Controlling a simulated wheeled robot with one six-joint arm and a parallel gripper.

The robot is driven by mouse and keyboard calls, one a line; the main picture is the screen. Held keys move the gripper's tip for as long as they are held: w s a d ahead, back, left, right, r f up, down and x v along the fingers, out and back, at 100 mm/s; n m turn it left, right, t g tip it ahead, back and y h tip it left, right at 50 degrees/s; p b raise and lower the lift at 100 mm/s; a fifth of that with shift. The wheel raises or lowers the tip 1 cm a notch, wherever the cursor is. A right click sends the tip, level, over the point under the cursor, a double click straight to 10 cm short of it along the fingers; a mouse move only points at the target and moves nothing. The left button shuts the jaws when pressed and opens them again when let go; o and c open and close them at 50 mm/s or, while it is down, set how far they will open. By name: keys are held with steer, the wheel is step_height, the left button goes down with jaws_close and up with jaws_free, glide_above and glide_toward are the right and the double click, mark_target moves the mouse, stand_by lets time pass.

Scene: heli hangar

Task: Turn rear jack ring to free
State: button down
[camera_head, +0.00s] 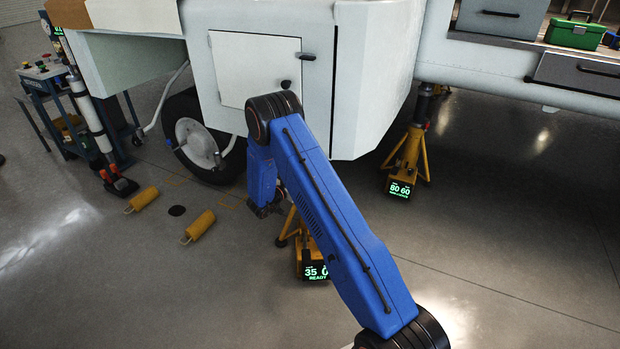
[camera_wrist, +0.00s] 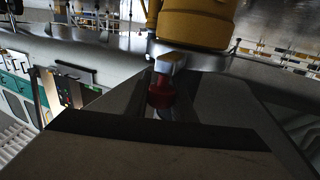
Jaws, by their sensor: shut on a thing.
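My gripper (camera_head: 266,209) is at the near yellow jack (camera_head: 296,226), under the white body; my blue arm hides much of this jack. Its display (camera_head: 314,271) reads 35, a partly covered figure and READY. In the wrist view, a yellow cylinder (camera_wrist: 196,22) fills the top, with a pale metal lug (camera_wrist: 171,62) and a red knob (camera_wrist: 161,92) below it. My gripper is shut at the red knob; the finger contact is mostly hidden. I cannot make out any marking for free or the ring's turned position. A second yellow jack (camera_head: 408,152) stands farther right; its display (camera_head: 400,189) reads 80 60.
A dark wheel (camera_head: 196,139) stands left of my arm. Two yellow cylinders (camera_head: 143,199) lie on the floor at left, near a blue control cart (camera_head: 62,105). A green case (camera_head: 575,34) sits on the bench at upper right. The floor at lower right is clear.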

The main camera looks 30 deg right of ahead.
steer(key=shift+w+a+m+g, duration=0.3)
steer(key=shift+m+g, duration=0.2)
steer(key=shift+g, duration=0.3)
steer(key=c, duration=1.8)
jaws_free()
steer(key=shift+w, duration=0.1)
steer(key=shift+o, duration=0.2)
steer(key=v, duration=1.7)
steer(key=shift+a+f, duration=0.2)
steer(key=shift+f, duration=0.1)
steer(key=shift+a, duration=0.15)
